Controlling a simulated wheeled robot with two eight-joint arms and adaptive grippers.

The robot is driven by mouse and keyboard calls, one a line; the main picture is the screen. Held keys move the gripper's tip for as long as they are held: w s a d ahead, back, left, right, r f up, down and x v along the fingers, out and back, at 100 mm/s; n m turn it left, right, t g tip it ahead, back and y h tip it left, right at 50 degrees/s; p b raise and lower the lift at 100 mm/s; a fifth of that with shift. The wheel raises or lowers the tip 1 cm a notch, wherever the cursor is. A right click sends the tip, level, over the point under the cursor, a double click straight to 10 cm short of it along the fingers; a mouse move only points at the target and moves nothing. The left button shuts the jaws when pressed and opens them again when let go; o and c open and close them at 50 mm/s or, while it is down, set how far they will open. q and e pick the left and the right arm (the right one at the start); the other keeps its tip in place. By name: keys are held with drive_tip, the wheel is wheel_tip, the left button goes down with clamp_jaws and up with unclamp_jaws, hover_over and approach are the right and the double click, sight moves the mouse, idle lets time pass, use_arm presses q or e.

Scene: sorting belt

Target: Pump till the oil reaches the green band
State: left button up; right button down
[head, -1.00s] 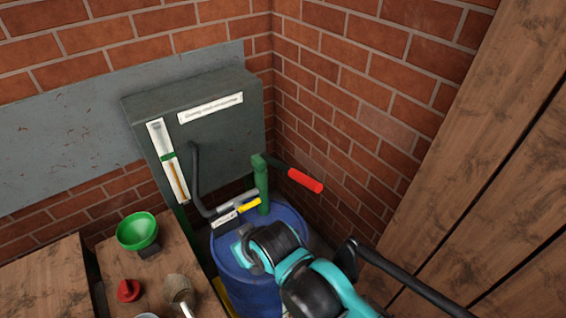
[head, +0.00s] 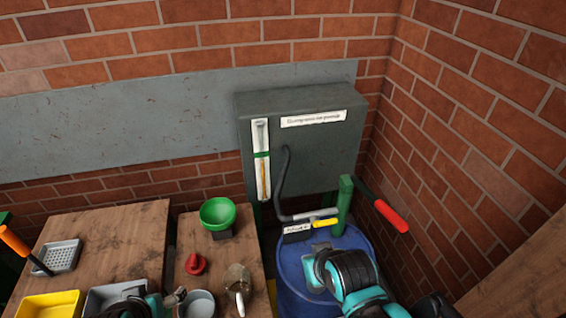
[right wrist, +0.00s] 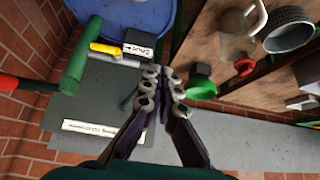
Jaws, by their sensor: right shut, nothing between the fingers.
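The dark tank (head: 335,155) stands against the wall. Its white sight gauge (head: 261,137) has a green band (head: 261,155) and an amber oil column (head: 263,180) whose top appears just below the band. The pump's green post (head: 344,205) stands on the blue drum (head: 290,268); its lever slopes down to a red grip (head: 391,216). My right gripper (right wrist: 165,78) is shut and empty, apart from the red grip; the arm is over the drum in the head view. My left gripper (head: 176,297) is partly visible at the bottom edge; its fingers are unclear.
A yellow lever (head: 325,222) and label (head: 297,230) are near the hose (head: 282,180). A brick wall (head: 455,130) closes the right side.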

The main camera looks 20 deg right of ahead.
idle(0.6)
drive_tip(key=w+d+r+m+g+p, duration=0.2)
drive_tip(key=w+d+r+p, duration=0.2)
drive_tip(key=d+r+p, duration=0.3)
drive_tip(key=d+r+m+g+p, duration=0.2)
drive_tip(key=d+p, duration=0.4)
drive_tip(key=w+d+r+m+g+p, duration=0.1)
drive_tip(key=d+r+m+g+p, duration=0.1)
drive_tip(key=d+p, duration=0.4)
drive_tip(key=w+d+r+m+g+p, duration=0.1)
drive_tip(key=d+r+m+p, duration=0.1)
drive_tip(key=d+p, duration=0.4)
drive_tip(key=shift+d+m+g+y, duration=0.3)
drive_tip(key=shift+d+m+g, duration=0.05)
drive_tip(key=shift+m+g, duration=0.05)
drive_tip(key=shift+s+d+f, duration=0.2)
drive_tip(key=shift+d, duration=0.25)
drive_tip(key=shift+f, duration=0.1)
drive_tip(key=shift+s+a+f+b, duration=0.15)
drive_tip(key=shift+f+b, duration=0.8)
drive_tip(key=shift+f, duration=0.8)
drive_tip(key=shift+s+a+f+b, duration=0.1)
drive_tip(key=shift+f+b, duration=0.85)
drive_tip(key=shift+f, duration=0.75)
